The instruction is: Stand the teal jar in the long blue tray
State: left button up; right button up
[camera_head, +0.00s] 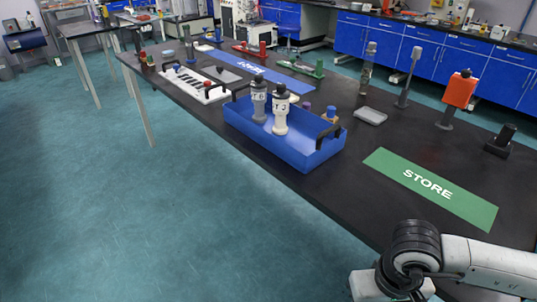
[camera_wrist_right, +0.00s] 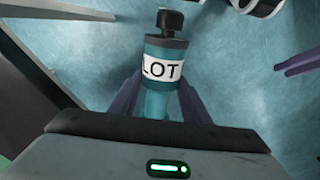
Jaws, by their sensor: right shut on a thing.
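The teal jar (camera_wrist_right: 166,75) has a black cap and a white label reading "LOT". It shows in the right wrist view, between the fingers of my right gripper (camera_wrist_right: 158,100), which is shut on it. Teal floor shows behind it. The jar is out of the head view, where only part of my right arm shows at the lower right. The long blue tray (camera_head: 268,140) lies on the black bench in the head view, with black handles at its ends. Two labelled bottles, one grey (camera_head: 259,100) and one white (camera_head: 281,112), stand in it. My left gripper is in neither view.
A green STORE mat (camera_head: 432,188) lies bare right of the tray. A grey dish (camera_head: 370,116), an orange item on a stand (camera_head: 460,90) and a black stand (camera_head: 501,142) are behind. A white rack (camera_head: 190,86) is left of the tray. The tray's right part looks free.

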aim_at(303, 145)
jog(key=u, duration=1.4)
jog(key=i, duration=3.4)
jog(key=z, duration=3.7)
